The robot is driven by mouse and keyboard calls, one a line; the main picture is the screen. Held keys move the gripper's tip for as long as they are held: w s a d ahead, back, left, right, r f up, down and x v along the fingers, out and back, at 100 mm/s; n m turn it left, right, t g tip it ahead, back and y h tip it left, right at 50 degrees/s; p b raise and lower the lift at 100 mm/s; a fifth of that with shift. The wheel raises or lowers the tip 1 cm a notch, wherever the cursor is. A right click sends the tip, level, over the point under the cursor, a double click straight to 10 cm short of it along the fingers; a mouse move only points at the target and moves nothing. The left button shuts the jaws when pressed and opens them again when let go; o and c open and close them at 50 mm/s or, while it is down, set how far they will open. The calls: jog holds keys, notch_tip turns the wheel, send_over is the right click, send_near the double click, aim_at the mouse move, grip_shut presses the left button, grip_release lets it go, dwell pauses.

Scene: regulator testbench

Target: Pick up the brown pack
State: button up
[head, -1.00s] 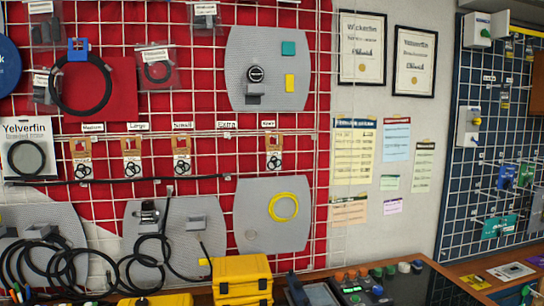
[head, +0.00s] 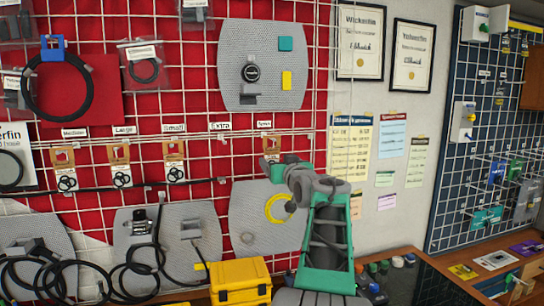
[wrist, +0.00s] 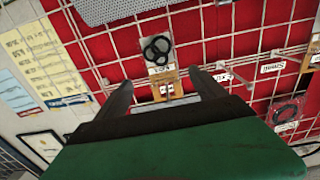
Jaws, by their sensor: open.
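Several small brown packs, each a brown card with black rings, hang in a row on the red wall grid. Three hang at left-centre in the head view: one brown pack (head: 64,170), a second brown pack (head: 120,166) and a third brown pack (head: 175,164). A fourth brown pack (head: 271,143) hangs farther right, partly hidden by my gripper (head: 272,165). In the wrist view this brown pack (wrist: 167,84) shows upside down, in line with the gap between the fingers of my gripper (wrist: 163,92). The fingers are apart with nothing held. Whether they touch it cannot be told.
A rail of labels runs above the packs; the place under one label (head: 220,125) has no pack. A grey panel (head: 240,222) with a yellow ring (head: 280,208) is below. A yellow case (head: 240,281) stands on the bench. Paper notes (head: 352,148) hang at right.

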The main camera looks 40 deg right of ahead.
aim_at(273, 155)
jog(key=p+x, duration=0.4)
jog(key=x, duration=0.2)
jog(key=shift+w+d, duration=0.1)
jog(key=shift+w, duration=0.35)
jog(key=shift+w+d+f, duration=0.1)
jog(key=shift+w+f, duration=0.05)
jog(key=shift+w, duration=0.1)
jog(key=shift+s, duration=0.15)
jog(key=c, duration=1.4)
jog(key=shift+r+b, duration=0.3)
jog(key=shift+r, duration=0.05)
jog(key=shift+s+r+b, duration=0.15)
jog(key=shift+r+b, duration=0.1)
jog(key=shift+b, duration=0.15)
jog(key=b+v, duration=0.7)
jog(key=v, duration=1.1)
jog(key=shift+r, duration=0.2)
